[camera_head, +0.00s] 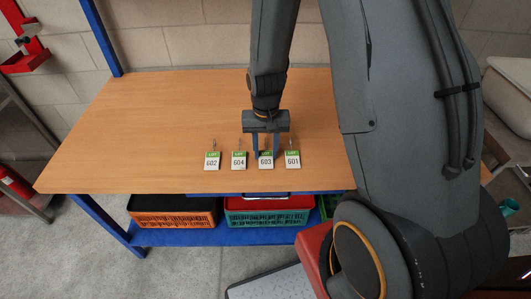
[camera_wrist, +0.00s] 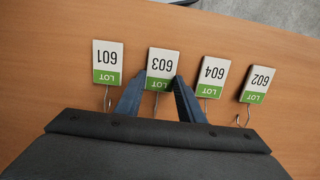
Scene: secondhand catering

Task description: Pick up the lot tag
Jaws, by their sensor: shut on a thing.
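Lot tag 603 (camera_head: 266,160), white with a green band, is between the fingers of my gripper (camera_head: 263,153) at the table's front. In the wrist view tag 603 (camera_wrist: 162,66) shows upside down, with the blue fingertips of my gripper (camera_wrist: 157,80) closed at its green end. Tag 604 (camera_head: 239,160) and tag 602 (camera_head: 212,161) lie to the left in the head view, and tag 601 (camera_head: 293,160) lies to the right. Each has a small wire hook. I cannot tell whether tag 603 touches the table.
The wooden table (camera_head: 130,130) is otherwise clear, with free room left of the tags. Below it, on a blue shelf, are an orange crate (camera_head: 172,219) and a teal crate (camera_head: 255,219). A pale bin (camera_head: 508,95) stands at the right.

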